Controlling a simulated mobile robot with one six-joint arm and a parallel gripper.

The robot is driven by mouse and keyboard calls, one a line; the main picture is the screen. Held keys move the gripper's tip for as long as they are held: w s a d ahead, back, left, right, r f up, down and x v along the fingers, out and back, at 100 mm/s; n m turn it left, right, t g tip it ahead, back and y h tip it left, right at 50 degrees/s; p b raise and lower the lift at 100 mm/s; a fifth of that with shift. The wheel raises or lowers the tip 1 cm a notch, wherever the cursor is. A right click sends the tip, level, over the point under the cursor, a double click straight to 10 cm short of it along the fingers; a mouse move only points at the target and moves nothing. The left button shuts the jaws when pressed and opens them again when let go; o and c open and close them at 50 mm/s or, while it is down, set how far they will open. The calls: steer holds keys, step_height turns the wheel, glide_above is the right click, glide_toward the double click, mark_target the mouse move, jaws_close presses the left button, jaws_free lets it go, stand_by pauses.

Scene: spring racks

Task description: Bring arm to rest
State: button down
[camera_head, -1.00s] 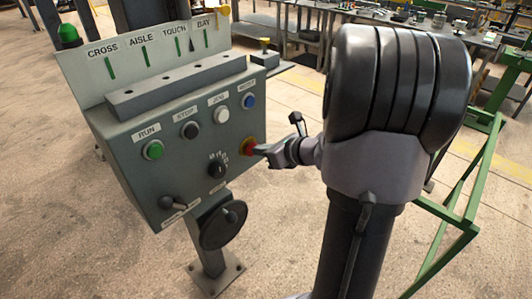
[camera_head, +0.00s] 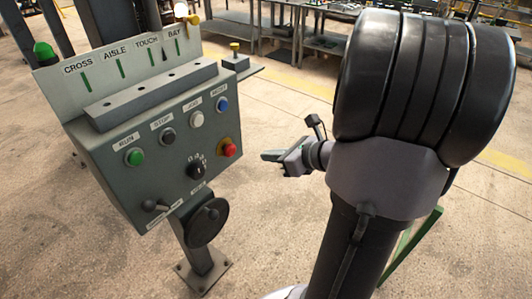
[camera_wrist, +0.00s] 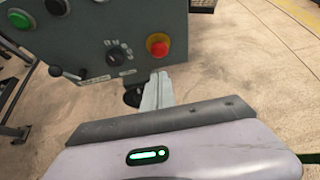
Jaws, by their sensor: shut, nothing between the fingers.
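My gripper (camera_head: 272,156) is to the right of the control box (camera_head: 170,140), apart from it, with clear floor seen between them. Its fingers are together and hold nothing; in the wrist view the closed fingers (camera_wrist: 158,92) point toward the box's lower edge. My arm's large dark joint fills the right of the head view and hides what is behind it. The red emergency button (camera_head: 228,149) on a yellow base sits on the box's right side, left of my gripper.
The box carries a green RUN button (camera_head: 134,157), other buttons, a black dial (camera_head: 196,170), a lever (camera_head: 153,206) and a handwheel (camera_head: 206,222) on its post. A lamp (camera_head: 181,10) glows at the top. Metal tables (camera_head: 332,45) stand behind. Floor right of the box is open.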

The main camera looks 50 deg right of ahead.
steer(key=w+a+r+n+g+y, duration=0.1)
steer(key=a+r+n+g+y, duration=0.1)
steer(key=a+n, duration=0.55)
steer(key=a+r+n+g+y, duration=0.2)
steer(key=a+n, duration=0.2)
steer(key=a, duration=0.7)
steer(key=s+a+r+n+g+h, duration=0.2)
steer(key=s+a+n, duration=0.9)
steer(key=n, duration=0.8)
steer(key=shift+a+r+h, duration=0.5)
steer(key=shift+a, duration=0.7)
